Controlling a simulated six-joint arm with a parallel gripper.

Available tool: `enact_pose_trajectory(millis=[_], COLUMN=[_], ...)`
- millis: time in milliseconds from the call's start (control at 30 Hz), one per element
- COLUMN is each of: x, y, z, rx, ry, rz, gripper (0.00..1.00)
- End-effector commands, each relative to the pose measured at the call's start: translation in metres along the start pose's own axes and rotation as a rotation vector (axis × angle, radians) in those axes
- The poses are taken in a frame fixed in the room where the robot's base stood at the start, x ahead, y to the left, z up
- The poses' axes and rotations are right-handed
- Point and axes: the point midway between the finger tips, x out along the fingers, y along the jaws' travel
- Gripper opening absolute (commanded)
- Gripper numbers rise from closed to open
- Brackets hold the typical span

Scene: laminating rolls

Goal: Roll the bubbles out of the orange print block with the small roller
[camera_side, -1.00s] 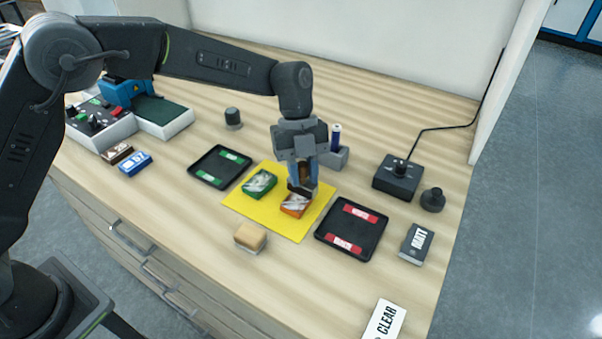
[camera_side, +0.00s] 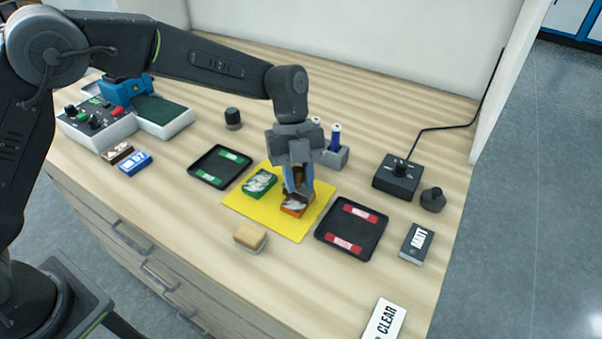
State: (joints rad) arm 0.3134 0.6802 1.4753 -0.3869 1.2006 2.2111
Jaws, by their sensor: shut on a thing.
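The orange print block (camera_side: 292,210) lies on the yellow mat (camera_side: 297,230), with a whitish patch on its top. My gripper (camera_side: 297,192) points down right over it. It is shut on the small roller (camera_side: 299,184), of which only a brown part shows between the fingers. The roller's lower end is at the block's top; my fingers hide whether it touches. A green print block (camera_side: 260,182) with whitish marks lies to the left on the same mat.
A black tray with green labels (camera_side: 205,172) stands left of the mat, and one with red labels (camera_side: 330,237) right of it. A tan sponge-like block (camera_side: 250,236) lies in front. A grey holder (camera_side: 335,158) with blue-handled tools stands behind my gripper.

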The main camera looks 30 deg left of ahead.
Motion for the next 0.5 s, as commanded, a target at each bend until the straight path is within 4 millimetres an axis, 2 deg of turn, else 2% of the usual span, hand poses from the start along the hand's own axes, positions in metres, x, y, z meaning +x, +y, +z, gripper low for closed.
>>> enact_pose_trajectory(millis=[500], x=[0.0052], y=[0.0107], z=[-0.0094], rx=[0.0], ry=[0.0], rz=[0.001], gripper=[0.0])
